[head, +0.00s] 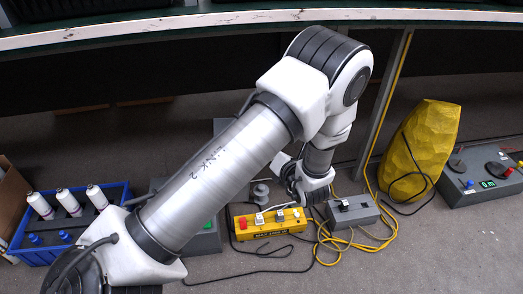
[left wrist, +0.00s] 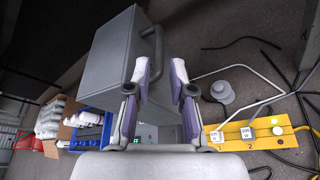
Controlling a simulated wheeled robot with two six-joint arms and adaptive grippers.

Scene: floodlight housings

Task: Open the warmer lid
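The warmer is a grey box (left wrist: 108,58) in the left wrist view, with a bar handle (left wrist: 156,38) on its right side. In the head view my own arm hides most of it; a grey part with a green display (head: 208,226) shows below the arm. My left gripper (left wrist: 160,72) has its two fingers apart, with the handle's lower end between or just beyond them; contact cannot be told. In the head view the left gripper (head: 291,184) is partly hidden by its wrist. Whether the lid is raised is unclear. My right gripper is not in view.
A blue crate (head: 20,222) with white bottles stands at the left. A yellow power strip (head: 268,225), a grey switch box (head: 352,211), loose cables, a yellow sack (head: 420,150) and a grey control box (head: 482,190) lie to the right. A shelf edge (head: 200,20) crosses the top.

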